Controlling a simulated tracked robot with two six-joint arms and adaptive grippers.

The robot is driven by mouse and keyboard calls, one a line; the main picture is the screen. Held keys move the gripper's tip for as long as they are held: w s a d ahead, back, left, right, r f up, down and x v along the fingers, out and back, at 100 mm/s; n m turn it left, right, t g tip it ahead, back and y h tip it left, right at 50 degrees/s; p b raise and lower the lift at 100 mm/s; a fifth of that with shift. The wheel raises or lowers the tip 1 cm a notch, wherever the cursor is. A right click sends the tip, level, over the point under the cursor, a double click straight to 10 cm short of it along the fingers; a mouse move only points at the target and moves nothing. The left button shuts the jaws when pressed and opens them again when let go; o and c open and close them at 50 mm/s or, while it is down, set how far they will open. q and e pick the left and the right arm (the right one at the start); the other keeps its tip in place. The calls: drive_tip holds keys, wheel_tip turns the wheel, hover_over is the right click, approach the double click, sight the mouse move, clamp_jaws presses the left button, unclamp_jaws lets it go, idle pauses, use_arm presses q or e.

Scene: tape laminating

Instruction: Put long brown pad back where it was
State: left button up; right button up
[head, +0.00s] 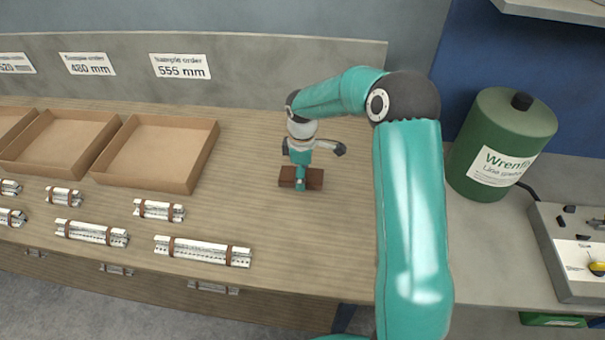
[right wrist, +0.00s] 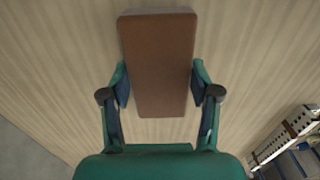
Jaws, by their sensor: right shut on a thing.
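The long brown pad (head: 315,179) is a flat dark-brown block at the right part of the wooden bench. My right gripper (head: 301,182) reaches down over it from above. In the right wrist view the pad (right wrist: 158,60) lies lengthwise between the two fingers of my right gripper (right wrist: 160,88), which are shut on its sides. The pad looks to be on or just above the bench top; I cannot tell which. My left gripper is in neither view.
Open cardboard trays (head: 157,151) stand at the back left under order-size labels (head: 180,66). Several silvery strapped bundles (head: 203,250) lie along the front. A green canister (head: 501,144) stands at the right on a grey counter. The bench around the pad is clear.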

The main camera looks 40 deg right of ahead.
drive_tip(key=shift+f, duration=0.2)
drive_tip(key=o, duration=1.2)
drive_tip(key=shift+f, duration=0.1)
wheel_tip(320, 180, up, 12)
drive_tip(key=shift+r, duration=0.1)
drive_tip(key=shift+r, duration=0.1)
